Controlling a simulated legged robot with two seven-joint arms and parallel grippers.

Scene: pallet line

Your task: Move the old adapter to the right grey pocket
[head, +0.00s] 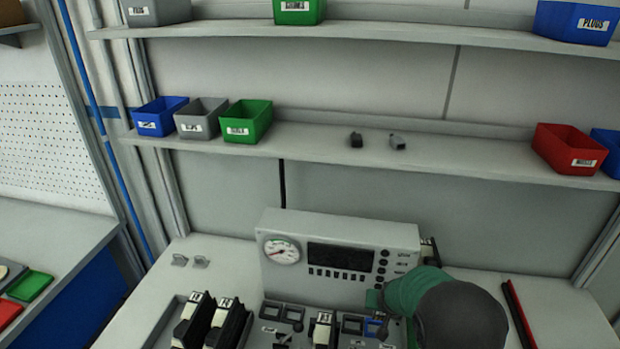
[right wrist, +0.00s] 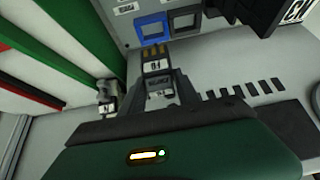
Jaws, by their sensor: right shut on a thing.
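My right gripper (right wrist: 160,92) is shut on a small dark adapter (right wrist: 157,66) with gold contacts and a white label. In the right wrist view its contacts point toward a blue-rimmed pocket (right wrist: 152,30); I cannot tell the gap between them. A grey-rimmed pocket (right wrist: 184,22) is beside the blue one. In the head view my right arm reaches over the panel and mostly hides the gripper and adapter. More grey pockets (head: 272,311) sit further left. My left gripper is not in view.
A black module with a white label (head: 323,329) stands between the pockets. Black-and-cream modules (head: 226,322) stand at the left. A gauge console (head: 337,230) rises behind. Shelf bins (head: 247,121) line the wall. Red and black rods (head: 520,315) lie at right. The bench's left back corner is mostly clear.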

